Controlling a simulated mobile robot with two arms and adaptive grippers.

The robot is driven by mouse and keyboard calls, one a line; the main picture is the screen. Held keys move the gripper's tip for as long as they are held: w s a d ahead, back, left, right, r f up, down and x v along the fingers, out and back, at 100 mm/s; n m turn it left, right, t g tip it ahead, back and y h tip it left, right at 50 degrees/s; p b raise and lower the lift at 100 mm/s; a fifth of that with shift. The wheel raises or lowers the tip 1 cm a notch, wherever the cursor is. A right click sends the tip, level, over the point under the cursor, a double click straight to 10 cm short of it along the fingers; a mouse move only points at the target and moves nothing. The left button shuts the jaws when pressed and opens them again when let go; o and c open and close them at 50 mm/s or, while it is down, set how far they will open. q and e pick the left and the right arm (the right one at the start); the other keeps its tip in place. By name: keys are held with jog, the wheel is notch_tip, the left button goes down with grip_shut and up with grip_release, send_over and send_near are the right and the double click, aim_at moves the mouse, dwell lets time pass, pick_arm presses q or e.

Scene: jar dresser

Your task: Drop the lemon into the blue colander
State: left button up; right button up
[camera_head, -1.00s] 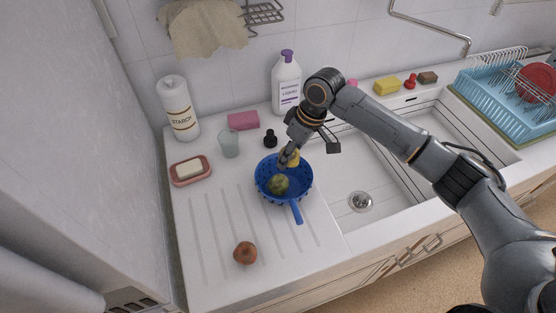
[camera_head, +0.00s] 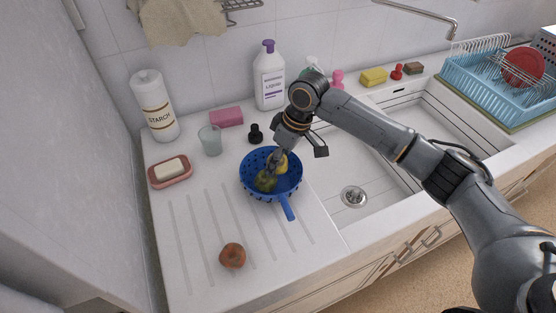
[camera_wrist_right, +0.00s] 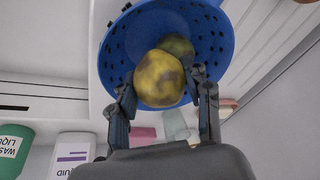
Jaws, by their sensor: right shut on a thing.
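The blue colander (camera_head: 287,188) stands on the drainboard left of the sink, its handle pointing toward the front. My right gripper (camera_head: 275,160) reaches down into the colander from above. In the right wrist view, the right gripper (camera_wrist_right: 162,92) has one finger on each side of the yellow, brown-mottled lemon (camera_wrist_right: 158,78) and is shut on it. The lemon also shows partly in the head view (camera_head: 282,164). A greenish round fruit (camera_head: 265,181) lies in the colander; in the wrist view it (camera_wrist_right: 178,46) is partly hidden behind the lemon. My left gripper is not in view.
A brown-red round fruit (camera_head: 232,256) lies on the drainboard in front. A glass (camera_head: 210,140), black stopper (camera_head: 255,134), pink sponge (camera_head: 226,117), soap dish (camera_head: 170,172) and bottles (camera_head: 269,76) stand behind and left. The sink (camera_head: 350,165) is to the right.

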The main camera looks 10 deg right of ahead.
jog(key=o, duration=1.3)
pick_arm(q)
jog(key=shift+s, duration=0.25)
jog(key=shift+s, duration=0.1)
pick_arm(e)
jog(key=shift+r, duration=0.1)
jog(key=v, duration=1.2)
jog(key=shift+s, duration=0.1)
